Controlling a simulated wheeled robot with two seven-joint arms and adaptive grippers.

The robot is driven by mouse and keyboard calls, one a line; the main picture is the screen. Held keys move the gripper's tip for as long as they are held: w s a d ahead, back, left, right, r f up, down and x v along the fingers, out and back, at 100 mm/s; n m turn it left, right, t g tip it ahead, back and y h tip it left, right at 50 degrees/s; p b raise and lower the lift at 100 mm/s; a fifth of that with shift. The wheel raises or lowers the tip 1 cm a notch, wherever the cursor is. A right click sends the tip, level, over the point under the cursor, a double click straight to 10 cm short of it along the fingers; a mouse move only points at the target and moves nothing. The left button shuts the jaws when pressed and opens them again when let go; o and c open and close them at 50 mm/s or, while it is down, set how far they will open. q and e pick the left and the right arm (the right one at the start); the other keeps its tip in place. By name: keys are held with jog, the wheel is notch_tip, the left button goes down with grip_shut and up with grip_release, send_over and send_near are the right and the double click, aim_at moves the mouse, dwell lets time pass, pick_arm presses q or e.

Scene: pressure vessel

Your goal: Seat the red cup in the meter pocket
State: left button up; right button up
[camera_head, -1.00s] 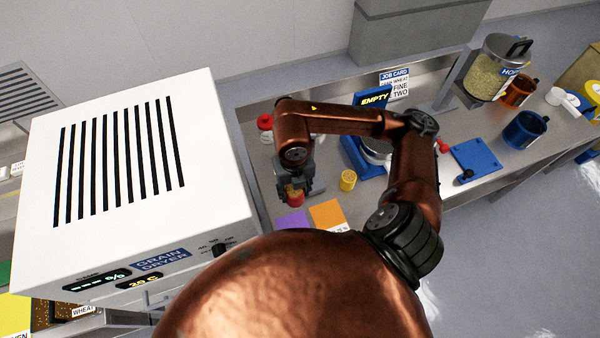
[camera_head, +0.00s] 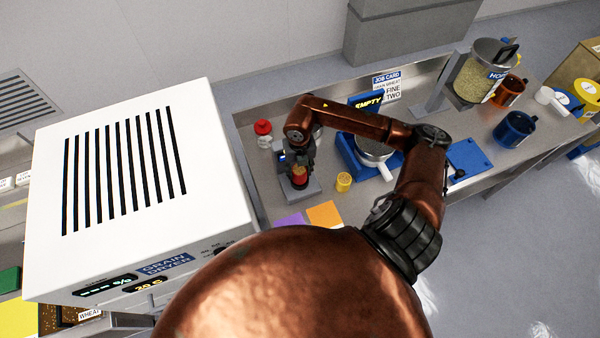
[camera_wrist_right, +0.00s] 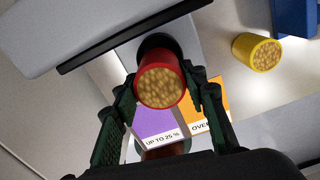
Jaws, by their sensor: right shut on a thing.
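The red cup (camera_wrist_right: 160,84), full of pale grains, is between the fingers of my right gripper (camera_wrist_right: 163,92) in the wrist view. My right gripper (camera_head: 299,172) is shut on it; the cup also shows in the head view (camera_head: 299,178). The grey meter (camera_head: 311,190) stands on the bench under and around the gripper. In the wrist view a dark round pocket (camera_wrist_right: 157,42) shows just beyond the cup, partly hidden by it. I cannot tell whether the cup is in the pocket or above it. My left gripper is out of view.
A yellow cup (camera_head: 343,181) of grain stands right of the meter. Purple (camera_head: 290,221) and orange (camera_head: 325,214) cards lie in front. A blue scale (camera_head: 352,153) with a pan is to the right. The white grain dryer (camera_head: 215,205) stands at left.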

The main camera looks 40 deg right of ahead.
jog(key=shift+w+d+f, duration=0.2)
jog(key=shift+d+f, duration=0.1)
jog(key=shift+f, duration=0.15)
notch_tip(320, 180, down, 2)
jog(key=shift+f+p, duration=0.15)
jog(key=shift+p, duration=0.7)
jog(key=shift+f, duration=0.25)
jog(key=shift+f, duration=0.15)
jog(key=o, duration=0.7)
jog(key=shift+f, duration=0.1)
jog(key=o, duration=0.5)
